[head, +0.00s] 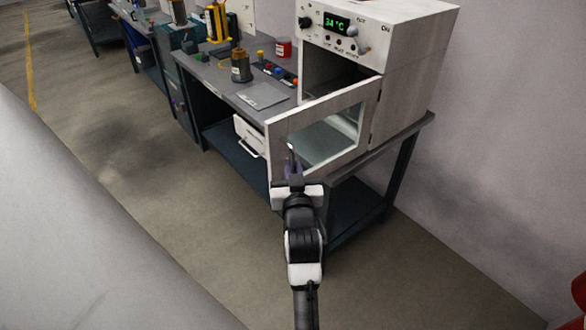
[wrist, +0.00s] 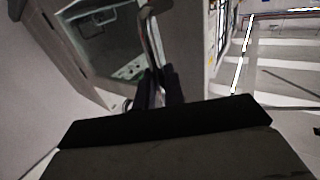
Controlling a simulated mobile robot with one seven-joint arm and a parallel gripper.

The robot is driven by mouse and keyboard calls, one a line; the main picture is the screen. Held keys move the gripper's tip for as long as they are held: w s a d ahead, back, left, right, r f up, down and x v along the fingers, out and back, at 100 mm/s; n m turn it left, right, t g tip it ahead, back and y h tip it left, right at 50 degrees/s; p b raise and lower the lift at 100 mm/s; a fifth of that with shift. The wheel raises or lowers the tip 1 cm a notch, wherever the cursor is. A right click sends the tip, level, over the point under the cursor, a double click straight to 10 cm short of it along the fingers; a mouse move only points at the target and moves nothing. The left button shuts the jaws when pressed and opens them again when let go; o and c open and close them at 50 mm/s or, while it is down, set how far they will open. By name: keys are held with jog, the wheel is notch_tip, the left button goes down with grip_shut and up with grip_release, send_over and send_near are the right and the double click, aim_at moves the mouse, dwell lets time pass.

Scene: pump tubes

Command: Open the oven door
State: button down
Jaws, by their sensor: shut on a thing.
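The white oven (head: 425,50) stands on a bench, with a green display reading 34 °C above its chamber. Its windowed door (head: 276,140) stands ajar, swung out toward me, and the dark chamber (head: 325,68) shows behind it. In the wrist view the door's face (wrist: 195,50) and window (wrist: 110,45) fill the top left and middle. My gripper (head: 293,176) is at the door's free edge, shut on the metal door handle (head: 291,152). The handle also shows in the wrist view (wrist: 152,42), running down between my dark fingers (wrist: 158,88).
The oven's bench (head: 408,132) has dark legs and a lower shelf. A grey worktable (head: 222,72) to its left holds a brown bottle (head: 241,66), a red jar (head: 284,47) and a flat grey plate (head: 262,96). Open floor (head: 130,150) lies left of the benches.

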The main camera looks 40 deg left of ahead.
jog(key=c, duration=1.6)
grip_release()
jog(key=shift+w+d+r, duration=0.1)
jog(key=shift+w+d, duration=0.1)
jog(key=shift+w, duration=0.05)
jog(key=shift+s+a, duration=0.1)
jog(key=b+v, duration=0.2)
jog(key=v, duration=0.5)
jog(key=shift+s+d, duration=0.15)
jog(key=shift+d, duration=0.05)
